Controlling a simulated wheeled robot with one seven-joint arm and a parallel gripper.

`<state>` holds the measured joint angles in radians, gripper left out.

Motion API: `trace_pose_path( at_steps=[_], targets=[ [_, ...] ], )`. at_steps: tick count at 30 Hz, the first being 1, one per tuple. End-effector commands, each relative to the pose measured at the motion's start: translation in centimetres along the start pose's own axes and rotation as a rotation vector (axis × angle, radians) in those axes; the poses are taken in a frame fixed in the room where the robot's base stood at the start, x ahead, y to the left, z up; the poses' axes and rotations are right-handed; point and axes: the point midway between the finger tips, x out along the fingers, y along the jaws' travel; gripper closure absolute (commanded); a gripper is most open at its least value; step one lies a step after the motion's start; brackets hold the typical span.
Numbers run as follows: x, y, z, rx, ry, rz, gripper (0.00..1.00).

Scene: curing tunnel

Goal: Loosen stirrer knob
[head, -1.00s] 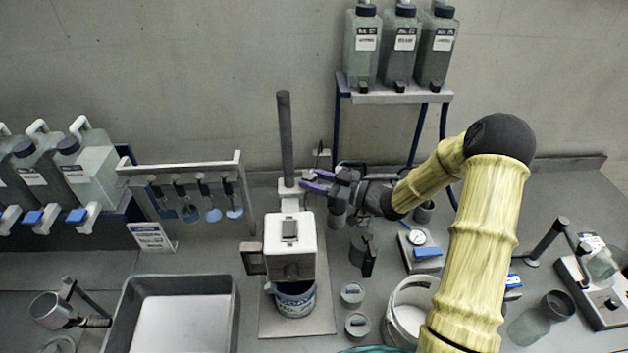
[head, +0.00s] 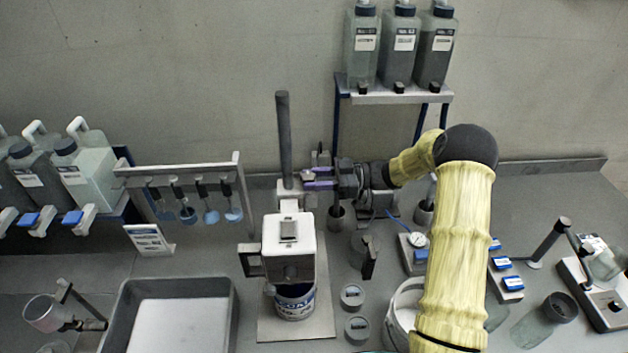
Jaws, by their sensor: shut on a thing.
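The stirrer has a white boxy head (head: 290,250) in front of a dark upright post (head: 285,140). A light clamp block (head: 290,190) sits on the post, with the knob on its right side. My gripper (head: 308,179) has purple fingers and comes in from the right, level with this clamp. Its fingers are shut around the small knob, which they mostly hide. A labelled can (head: 294,303) stands under the stirrer head on the base plate (head: 323,322).
A shelf with several bottles (head: 400,45) stands behind. A rack with hanging paddles (head: 180,170) and a grey tray (head: 125,330) are at left. Small lidded pots (head: 353,297), a dark-topped holder (head: 368,255) and a dial gauge (head: 416,242) crowd the bench below my arm.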

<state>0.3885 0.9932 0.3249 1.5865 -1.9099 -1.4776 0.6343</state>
Motion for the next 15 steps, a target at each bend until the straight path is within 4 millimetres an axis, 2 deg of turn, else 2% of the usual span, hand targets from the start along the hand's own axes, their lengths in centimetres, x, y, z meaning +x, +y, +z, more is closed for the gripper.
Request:
trace_pose_path(
  at_steps=[7,8,11,15],
  targets=[
    [-0.04,0.01,0.01,0.000,0.000,0.001,0.88],
    [-0.04,0.01,0.01,0.000,0.000,0.001,0.64],
    [-0.03,0.01,0.01,0.000,0.000,0.001,0.44],
    [-0.01,0.00,0.00,-0.001,0.000,0.001,0.44]
  ],
)
